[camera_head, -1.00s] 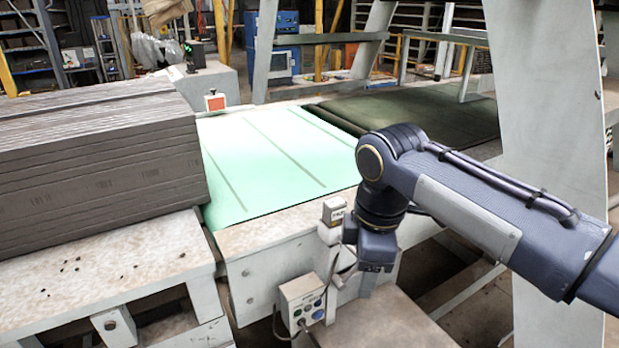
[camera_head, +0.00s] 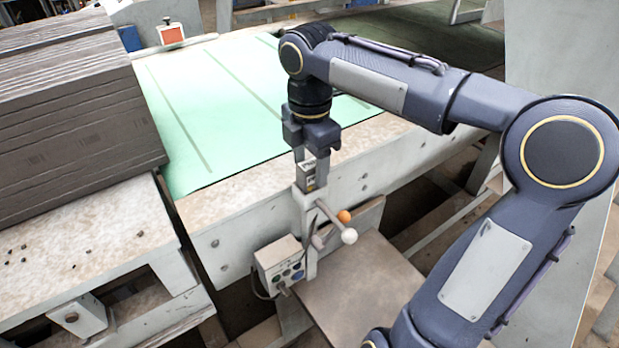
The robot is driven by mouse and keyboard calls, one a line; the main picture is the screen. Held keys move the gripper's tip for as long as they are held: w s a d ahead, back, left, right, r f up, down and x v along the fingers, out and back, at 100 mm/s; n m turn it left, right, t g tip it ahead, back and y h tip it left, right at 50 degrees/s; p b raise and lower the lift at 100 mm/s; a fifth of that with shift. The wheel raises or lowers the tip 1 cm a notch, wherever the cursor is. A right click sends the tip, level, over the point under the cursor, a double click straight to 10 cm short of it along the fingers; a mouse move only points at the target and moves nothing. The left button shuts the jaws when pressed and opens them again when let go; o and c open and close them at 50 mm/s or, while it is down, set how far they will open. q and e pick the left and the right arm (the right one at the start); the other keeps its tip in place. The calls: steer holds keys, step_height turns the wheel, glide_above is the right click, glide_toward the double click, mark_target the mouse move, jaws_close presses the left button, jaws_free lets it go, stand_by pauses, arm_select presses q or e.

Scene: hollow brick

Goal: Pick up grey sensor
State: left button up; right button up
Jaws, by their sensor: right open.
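The grey sensor (camera_head: 307,180) is a small box with a dark and yellowish label. It sits on top of a pale bracket at the front edge of the machine table. My right gripper (camera_head: 310,168) points down right at the sensor, its two fingers open, one on the left and one on the right of the box's upper part. Whether a finger touches the sensor cannot be told. The sensor's top is partly hidden by the gripper. My left gripper is not in view.
A tall stack of grey boards (camera_head: 80,120) stands at left. A green conveyor surface (camera_head: 200,110) lies behind.

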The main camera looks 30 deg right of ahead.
steer(key=shift+f, duration=0.4)
steer(key=shift+c, duration=0.3)
steer(key=c, duration=1)
steer(key=shift+r, duration=0.15)
steer(key=shift+c, duration=0.2)
